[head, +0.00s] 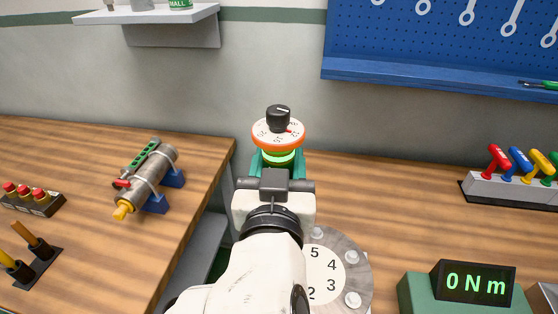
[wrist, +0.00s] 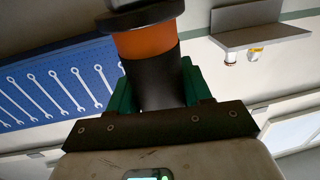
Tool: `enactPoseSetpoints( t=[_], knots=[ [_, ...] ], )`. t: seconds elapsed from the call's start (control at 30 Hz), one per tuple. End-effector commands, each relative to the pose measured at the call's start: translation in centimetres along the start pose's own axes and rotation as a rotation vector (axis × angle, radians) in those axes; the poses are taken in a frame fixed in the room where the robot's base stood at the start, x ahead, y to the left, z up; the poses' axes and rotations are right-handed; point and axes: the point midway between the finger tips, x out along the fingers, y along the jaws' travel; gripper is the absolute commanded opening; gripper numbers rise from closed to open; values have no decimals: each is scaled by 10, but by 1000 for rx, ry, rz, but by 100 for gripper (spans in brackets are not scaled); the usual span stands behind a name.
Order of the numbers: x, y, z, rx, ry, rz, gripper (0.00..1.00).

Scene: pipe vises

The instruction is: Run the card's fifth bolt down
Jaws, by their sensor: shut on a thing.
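My gripper (head: 278,163) has teal fingers shut on a tool with an orange-rimmed dial and black knob (head: 278,133). In the wrist view the fingers (wrist: 160,85) close around the tool's black body, below an orange band (wrist: 148,42). The tool is held up, apart from the flange. The grey round flange (head: 363,277) lies behind and right of my arm, with a white face numbered 5, 4, 3 and 2. Bolt heads (head: 351,257) show on its ring. My arm hides its left part. I cannot make out any card.
A green box with a display reading 0 N m (head: 474,283) stands right of the flange. Coloured-handled tools (head: 510,163) sit in a rack at far right. A clamped cylinder (head: 150,172) lies on the left bench (head: 90,150). A gap separates the benches.

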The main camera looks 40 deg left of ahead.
Motion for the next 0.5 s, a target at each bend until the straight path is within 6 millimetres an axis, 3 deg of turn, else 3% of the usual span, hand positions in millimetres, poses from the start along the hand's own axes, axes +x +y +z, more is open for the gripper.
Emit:
enactPoseSetpoints(
  t=[0.5],
  knots=[
    [0,0,4,0,6,0,0]
  ],
)
